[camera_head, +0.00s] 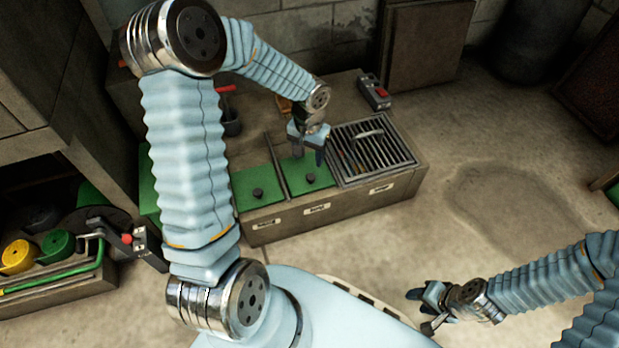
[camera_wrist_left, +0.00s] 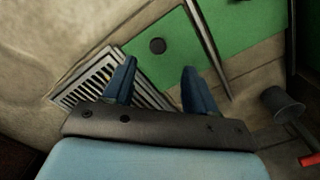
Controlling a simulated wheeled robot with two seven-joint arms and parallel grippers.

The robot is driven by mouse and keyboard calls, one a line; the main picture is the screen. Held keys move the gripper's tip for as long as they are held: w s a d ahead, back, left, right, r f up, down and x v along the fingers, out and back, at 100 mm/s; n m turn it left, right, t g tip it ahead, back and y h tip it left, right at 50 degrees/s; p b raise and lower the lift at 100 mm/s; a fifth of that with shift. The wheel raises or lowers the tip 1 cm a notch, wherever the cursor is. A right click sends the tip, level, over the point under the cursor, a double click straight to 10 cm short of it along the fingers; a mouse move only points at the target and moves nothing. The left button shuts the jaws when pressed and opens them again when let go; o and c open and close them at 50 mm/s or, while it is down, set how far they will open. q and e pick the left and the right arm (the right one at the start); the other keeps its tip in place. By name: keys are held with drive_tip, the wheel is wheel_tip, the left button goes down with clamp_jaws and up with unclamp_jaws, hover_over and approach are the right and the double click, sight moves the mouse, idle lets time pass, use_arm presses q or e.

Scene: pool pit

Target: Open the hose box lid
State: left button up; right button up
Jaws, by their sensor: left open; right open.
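Two flat green lids lie on a low bench: a left lid (camera_head: 246,179) and a middle lid (camera_head: 320,181), each with a black knob. I cannot read the labels, so I cannot tell which is the hose box lid. My left gripper (camera_head: 308,155) is open above the back part of the middle lid, apart from its knob (camera_head: 310,178). In the left wrist view the open fingers (camera_wrist_left: 157,72) point towards the green lid (camera_wrist_left: 185,45), its black knob (camera_wrist_left: 157,46) beyond them. My right gripper (camera_head: 424,308) is open and empty at the lower right.
A metal grate (camera_head: 368,150) with a handle fills the bench's right section. A control box (camera_head: 374,92) with a red part stands behind it. A dark cup (camera_head: 231,124) stands behind the left lid. Colored reels (camera_head: 58,243) and a green pipe are at left.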

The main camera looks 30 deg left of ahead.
sight(311, 176)
use_arm(q)
drive_tip(key=f, duration=0.3)
drive_tip(key=f+b, duration=0.1)
drive_tip(key=f, duration=0.2)
drive_tip(key=w+f+b, duration=0.1)
drive_tip(key=f, duration=0.2)
drive_tip(key=shift+f, duration=0.5)
clamp_jaws()
